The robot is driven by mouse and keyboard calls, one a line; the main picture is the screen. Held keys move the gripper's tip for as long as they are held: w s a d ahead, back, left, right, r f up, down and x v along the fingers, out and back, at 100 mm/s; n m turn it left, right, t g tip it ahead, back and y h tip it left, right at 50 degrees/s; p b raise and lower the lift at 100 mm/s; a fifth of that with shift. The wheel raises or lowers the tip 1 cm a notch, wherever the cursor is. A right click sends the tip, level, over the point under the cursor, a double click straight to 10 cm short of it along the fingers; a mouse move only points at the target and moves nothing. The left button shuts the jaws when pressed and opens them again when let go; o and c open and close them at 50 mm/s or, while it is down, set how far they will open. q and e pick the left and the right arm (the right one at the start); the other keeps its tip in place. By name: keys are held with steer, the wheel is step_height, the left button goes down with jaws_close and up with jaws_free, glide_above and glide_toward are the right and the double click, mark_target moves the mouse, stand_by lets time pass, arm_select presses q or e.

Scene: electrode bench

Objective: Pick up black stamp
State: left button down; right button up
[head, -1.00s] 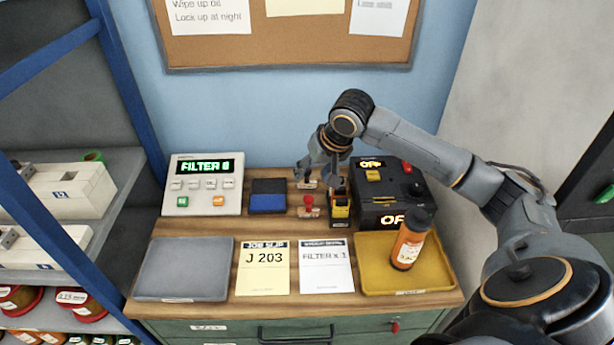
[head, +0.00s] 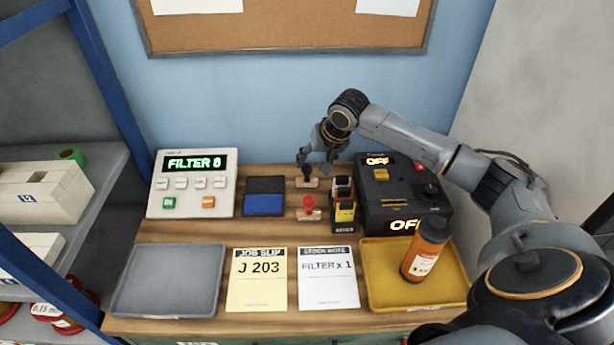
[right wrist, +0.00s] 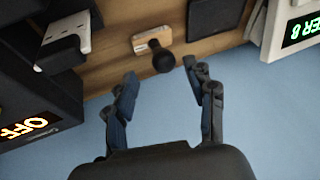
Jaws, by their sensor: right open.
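The black stamp (head: 308,174) has a dark knob handle on a pale wooden base and stands upright at the back of the wooden bench. It also shows in the right wrist view (right wrist: 162,60), its knob pointing toward the gripper. My right gripper (head: 317,160) is just behind and above it. In the right wrist view the right gripper (right wrist: 160,76) has its fingers spread apart, with the knob just beyond the gap between the tips and nothing held. My left gripper is not in view.
A red stamp (head: 309,208) stands in front of the black one. An ink pad (head: 264,196) is to the left. A black holder with yellow-fronted items (head: 344,211) and a dark OFF box (head: 378,210) are close on the right. The blue wall (head: 240,110) is behind.

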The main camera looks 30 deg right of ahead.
mark_target(308, 166)
steer(key=shift+w+a+f+p, duration=0.25)
steer(key=shift+w+f+p, duration=0.15)
steer(key=shift+f+p, duration=0.15)
steer(key=x, duration=0.2)
steer(key=shift+w+f, duration=0.2)
steer(key=shift+f, duration=0.15)
steer(key=shift+w+f, duration=0.25)
steer(key=shift+f, duration=0.25)
steer(key=shift+s, duration=0.1)
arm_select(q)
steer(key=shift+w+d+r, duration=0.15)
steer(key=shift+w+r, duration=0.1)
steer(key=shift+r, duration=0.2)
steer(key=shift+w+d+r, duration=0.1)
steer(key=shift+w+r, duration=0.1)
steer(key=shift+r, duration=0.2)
arm_select(e)
jaws_close()
steer(key=shift+r, duration=0.1)
